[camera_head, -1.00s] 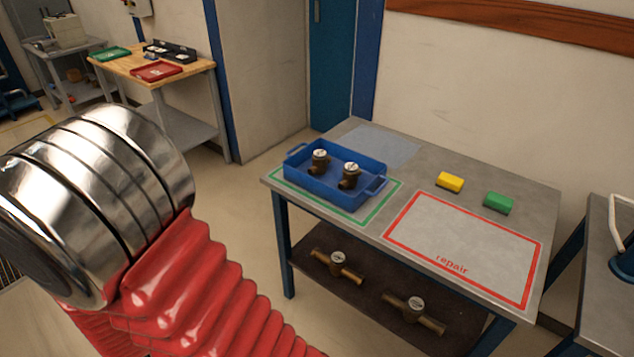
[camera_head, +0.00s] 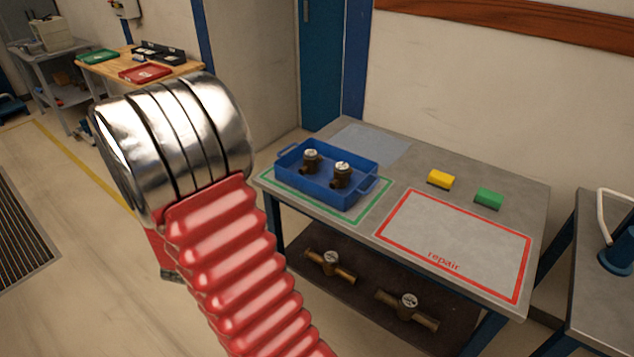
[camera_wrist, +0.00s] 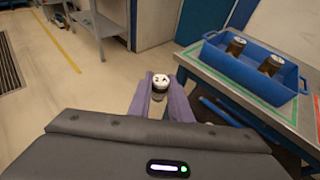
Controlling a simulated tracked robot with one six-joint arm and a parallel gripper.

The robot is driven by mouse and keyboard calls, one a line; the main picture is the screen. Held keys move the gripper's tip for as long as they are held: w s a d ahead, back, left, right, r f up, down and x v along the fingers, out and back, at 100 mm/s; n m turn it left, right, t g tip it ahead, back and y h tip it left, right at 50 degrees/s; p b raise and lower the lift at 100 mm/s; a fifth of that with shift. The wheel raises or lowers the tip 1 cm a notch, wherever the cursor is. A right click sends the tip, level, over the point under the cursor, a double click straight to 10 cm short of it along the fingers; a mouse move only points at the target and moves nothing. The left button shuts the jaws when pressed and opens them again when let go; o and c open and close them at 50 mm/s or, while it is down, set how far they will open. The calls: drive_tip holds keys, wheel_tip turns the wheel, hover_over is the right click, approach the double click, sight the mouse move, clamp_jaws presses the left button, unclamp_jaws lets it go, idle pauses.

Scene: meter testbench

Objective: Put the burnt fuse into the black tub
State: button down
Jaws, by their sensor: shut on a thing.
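The head view shows my arm but not the gripper or the fuse. A low black container (camera_head: 158,52) is at the back of the far wooden table; I cannot tell whether it is the black tub.
A blue crate (camera_head: 290,183) with two brass meters stands on the near table (camera_head: 405,160), by a red "repair" frame (camera_head: 455,240). Yellow (camera_head: 440,179) and green (camera_head: 488,198) blocks lie behind. Red (camera_head: 145,73) and green (camera_head: 98,56) trays are on the wooden table. Floor between is clear.

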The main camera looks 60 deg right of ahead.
drive_tip(key=s+d+r+m+g+h, duration=0.15)
drive_tip(key=s+d+m+g, duration=0.45)
drive_tip(key=s+d, duration=0.95)
drive_tip(key=m+g, duration=0.4)
drive_tip(key=g, duration=0.2)
hover_over(350, 220)
drive_tip(key=shift+d+r, duration=0.1)
drive_tip(key=shift+f, duration=2.95)
drive_tip(key=shift+f, duration=2.05)
drive_tip(key=shift+f, duration=0.1)
drive_tip(key=c, duration=1.9)
unclamp_jaws()
